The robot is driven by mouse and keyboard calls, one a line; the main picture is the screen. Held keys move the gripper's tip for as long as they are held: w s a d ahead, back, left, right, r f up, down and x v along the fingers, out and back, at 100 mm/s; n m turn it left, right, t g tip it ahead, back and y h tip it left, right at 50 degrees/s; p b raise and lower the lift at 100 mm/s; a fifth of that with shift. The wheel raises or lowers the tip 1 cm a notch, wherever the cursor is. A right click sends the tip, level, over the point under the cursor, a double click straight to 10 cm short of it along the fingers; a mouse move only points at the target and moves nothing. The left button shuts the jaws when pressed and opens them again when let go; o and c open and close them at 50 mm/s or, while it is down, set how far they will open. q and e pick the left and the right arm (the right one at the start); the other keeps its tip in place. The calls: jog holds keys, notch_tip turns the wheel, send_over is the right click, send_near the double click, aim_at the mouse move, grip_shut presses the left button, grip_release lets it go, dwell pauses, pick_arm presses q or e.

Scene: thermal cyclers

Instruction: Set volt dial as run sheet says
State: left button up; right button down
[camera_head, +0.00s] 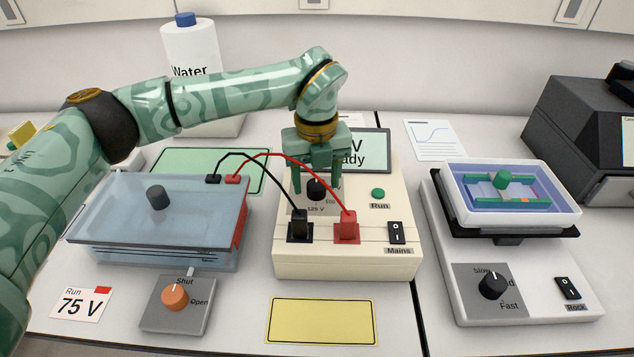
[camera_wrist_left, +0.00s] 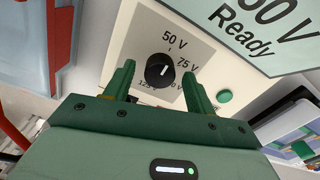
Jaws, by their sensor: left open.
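The black volt dial (camera_head: 316,191) is on the cream power supply (camera_head: 345,264). The run sheet card (camera_head: 82,303) reads Run 75 V. The display (camera_wrist_left: 258,25) shows Ready and a voltage ending in 0 V. My right gripper is not in view.
Black and red leads run from the power supply to the lidded gel tank (camera_head: 160,215) at left. The green Run button (camera_head: 378,194) and Mains switch (camera_head: 397,233) sit right of the dial. A Shut/Open knob (camera_head: 175,297) and a rocker (camera_head: 515,270) stand nearby.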

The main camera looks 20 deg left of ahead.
pick_arm(q)
jog(key=shift+f, duration=0.45)
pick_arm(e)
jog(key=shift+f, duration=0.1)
pick_arm(q)
jog(key=c, duration=1)
jog(key=shift+o, duration=0.2)
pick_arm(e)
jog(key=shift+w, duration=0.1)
pick_arm(q)
jog(key=shift+r, duration=0.1)
